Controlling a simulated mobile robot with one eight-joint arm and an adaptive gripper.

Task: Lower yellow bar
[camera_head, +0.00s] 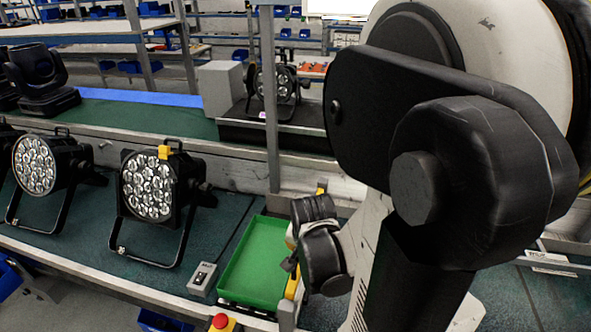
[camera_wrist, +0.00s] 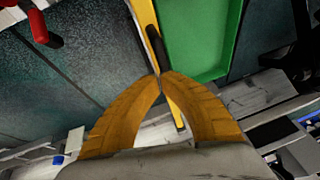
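The yellow bar (camera_wrist: 145,14) runs down the middle of the wrist view and passes behind my fingertips. It carries a dark rod-like handle (camera_wrist: 156,42). In the head view, part of a yellow bar (camera_head: 292,287) shows along the right side of the green tray (camera_head: 252,262), partly hidden by my arm. My gripper (camera_wrist: 161,75) has its two orange fingers drawn together, with the tips meeting at the lower end of the dark handle. I cannot tell whether they touch the handle; nothing is clearly held.
The green tray also shows right of the bar in the wrist view (camera_wrist: 195,50). Black par cans (camera_head: 150,187) stand left of the tray, and a small grey switch box (camera_head: 203,279) sits close by. A vertical post (camera_head: 269,110) rises behind the tray. A red button (camera_head: 221,322) is at the front edge.

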